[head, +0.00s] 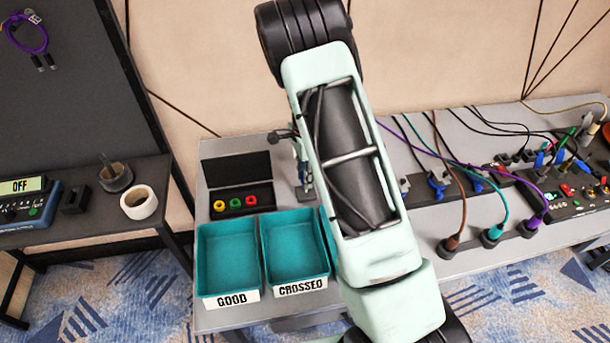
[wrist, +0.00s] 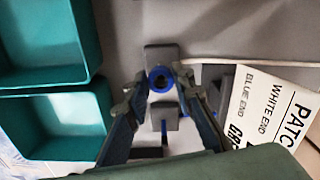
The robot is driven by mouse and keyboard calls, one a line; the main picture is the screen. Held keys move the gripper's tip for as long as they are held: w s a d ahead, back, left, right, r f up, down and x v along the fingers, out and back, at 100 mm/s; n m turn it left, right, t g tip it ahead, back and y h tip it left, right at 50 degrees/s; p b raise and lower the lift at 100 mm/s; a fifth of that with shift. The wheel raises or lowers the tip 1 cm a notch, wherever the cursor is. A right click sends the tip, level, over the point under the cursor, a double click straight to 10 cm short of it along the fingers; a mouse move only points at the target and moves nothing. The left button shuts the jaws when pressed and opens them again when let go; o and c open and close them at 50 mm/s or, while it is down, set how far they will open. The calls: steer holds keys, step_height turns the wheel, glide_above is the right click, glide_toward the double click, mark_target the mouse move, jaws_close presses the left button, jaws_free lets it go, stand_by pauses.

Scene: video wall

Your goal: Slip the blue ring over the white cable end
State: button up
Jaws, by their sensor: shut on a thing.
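The blue ring (wrist: 160,84) is between my gripper's (wrist: 161,79) fingertips in the wrist view, and the fingers are shut on it. The ring is seen from above, over or in front of a small grey block (wrist: 158,51). A white cable (wrist: 245,61) runs in from the right towards that block. In the head view my arm covers most of this spot.
Two teal trays (head: 201,262), labelled GOOD and CROSSED, stand left of the gripper. A black box (head: 236,168) holds yellow, green and red rings. A printed card (wrist: 262,110) lies right of the gripper in the wrist view. Plugged cables (head: 492,232) crowd the bench's right.

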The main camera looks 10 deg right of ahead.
steer(key=shift+f, duration=0.25)
steer(key=o, duration=0.8)
steer(key=shift+c, duration=0.2)
step_height(320, 180, up, 12)
stand_by(0.5)
